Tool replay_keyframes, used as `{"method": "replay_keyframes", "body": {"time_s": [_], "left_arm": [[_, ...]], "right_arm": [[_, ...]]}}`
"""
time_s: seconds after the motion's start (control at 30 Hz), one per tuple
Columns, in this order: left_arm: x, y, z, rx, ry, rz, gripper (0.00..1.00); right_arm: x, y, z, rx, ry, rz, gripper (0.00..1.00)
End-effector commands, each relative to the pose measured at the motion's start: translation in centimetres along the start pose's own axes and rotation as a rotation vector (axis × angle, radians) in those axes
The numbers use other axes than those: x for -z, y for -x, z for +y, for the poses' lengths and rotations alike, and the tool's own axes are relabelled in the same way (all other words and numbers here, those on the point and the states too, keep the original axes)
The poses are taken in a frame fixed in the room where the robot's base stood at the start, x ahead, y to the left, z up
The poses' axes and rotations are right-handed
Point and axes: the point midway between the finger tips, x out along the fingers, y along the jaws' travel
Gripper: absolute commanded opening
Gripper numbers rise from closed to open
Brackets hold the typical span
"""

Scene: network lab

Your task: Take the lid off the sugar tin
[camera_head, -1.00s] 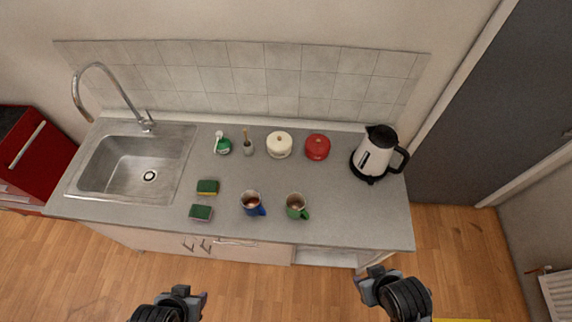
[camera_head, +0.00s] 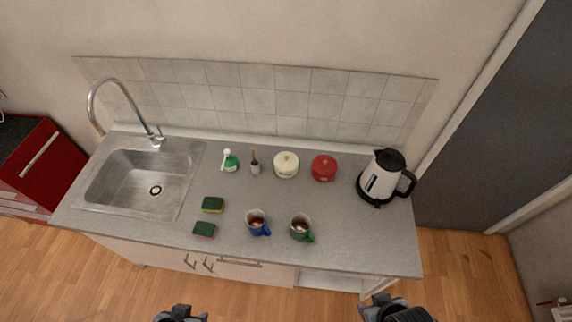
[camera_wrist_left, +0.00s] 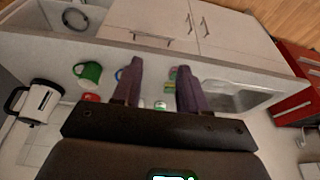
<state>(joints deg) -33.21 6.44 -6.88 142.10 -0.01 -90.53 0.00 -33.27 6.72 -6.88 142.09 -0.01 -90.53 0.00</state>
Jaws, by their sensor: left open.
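Two round lidded tins stand side by side at the back of the counter: a cream one (camera_head: 286,165) and a red one (camera_head: 323,168). Both lids are on; I cannot read which tin holds sugar. My left gripper (camera_head: 181,315) is at the bottom edge of the head view, in front of the counter and well away from the tins. In the left wrist view its two fingers (camera_wrist_left: 158,88) are apart with nothing held. My right gripper (camera_head: 382,307) is at the bottom right, also clear of the counter; its jaws are partly cut off.
A blue mug (camera_head: 257,224) and a green mug (camera_head: 301,228) stand in front of the tins. A kettle (camera_head: 383,178) is right of them. A brush in a holder (camera_head: 255,165), a green bottle (camera_head: 230,162), two sponges (camera_head: 213,205) and the sink (camera_head: 140,185) are left.

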Motion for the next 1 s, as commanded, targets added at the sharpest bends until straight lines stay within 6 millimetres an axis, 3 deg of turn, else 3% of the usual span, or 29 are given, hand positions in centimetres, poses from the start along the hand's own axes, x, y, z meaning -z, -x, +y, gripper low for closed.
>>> {"method": "replay_keyframes", "body": {"time_s": [0.23,0.6,0.87,1.0], "left_arm": [[0.0,0.0,0.0,0.000,0.000,0.000,0.44],[-0.1,0.0,-0.2,0.008,-0.010,-0.002,1.00],[0.1,-0.3,-0.2,0.008,-0.012,0.003,1.00],[1.7,-1.9,-0.4,0.028,-0.065,0.058,1.00]], "right_arm": [[0.0,0.0,0.2,-0.006,0.007,-0.001,0.43],[0.0,0.0,0.1,-0.005,0.006,-0.001,0.43],[0.0,-0.1,0.0,0.000,0.000,0.000,0.43],[-0.3,-1.0,-0.2,0.006,-0.004,0.000,0.43]]}}
